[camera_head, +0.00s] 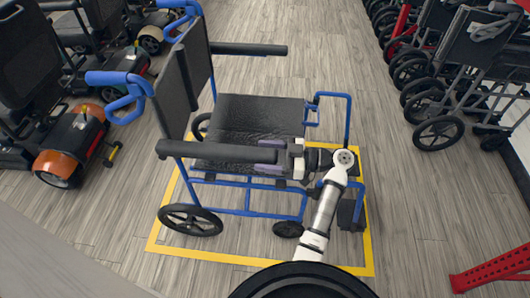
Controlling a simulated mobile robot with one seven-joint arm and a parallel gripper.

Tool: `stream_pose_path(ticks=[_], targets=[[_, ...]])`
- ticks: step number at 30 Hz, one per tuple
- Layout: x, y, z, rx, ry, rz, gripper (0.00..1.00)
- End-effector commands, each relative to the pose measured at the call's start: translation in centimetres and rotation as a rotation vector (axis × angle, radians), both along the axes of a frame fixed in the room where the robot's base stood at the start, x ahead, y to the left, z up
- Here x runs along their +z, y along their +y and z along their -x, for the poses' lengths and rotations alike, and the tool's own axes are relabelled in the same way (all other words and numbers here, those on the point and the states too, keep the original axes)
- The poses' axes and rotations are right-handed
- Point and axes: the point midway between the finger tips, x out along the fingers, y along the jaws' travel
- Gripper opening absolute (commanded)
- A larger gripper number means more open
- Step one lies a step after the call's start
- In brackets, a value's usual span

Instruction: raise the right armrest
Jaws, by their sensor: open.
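A blue-framed wheelchair (250,112) with a black seat and backrest faces right in the picture. Its right armrest (212,151) is the near one, a black pad lying level, lowered over the near side of the seat. The other armrest (250,49) is on the far side, also level. My gripper (266,155) is at the front end of the right armrest, its grey-purple fingers open, one above and one below the pad's end in the picture. I cannot tell whether they touch it.
A yellow floor outline (160,228) surrounds the wheelchair. Mobility scooters (65,140) stand at left, with folded wheelchairs (470,70) in a row at right. The floor (335,40) behind is clear.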

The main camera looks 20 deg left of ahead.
Motion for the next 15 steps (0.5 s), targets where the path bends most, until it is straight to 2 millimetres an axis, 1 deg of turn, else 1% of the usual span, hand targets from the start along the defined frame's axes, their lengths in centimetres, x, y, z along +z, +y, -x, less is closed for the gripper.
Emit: stream_pose_path(ticks=[3,10,11,15], targets=[[-0.01,0.48,0.18,0.001,0.0,0.001,0.65],[-0.05,0.54,0.18,0.0,0.0,0.0,0.65],[-0.05,0.53,0.17,0.0,0.0,0.0,0.64],[-0.05,0.52,0.17,0.0,0.0,0.0,0.46]])
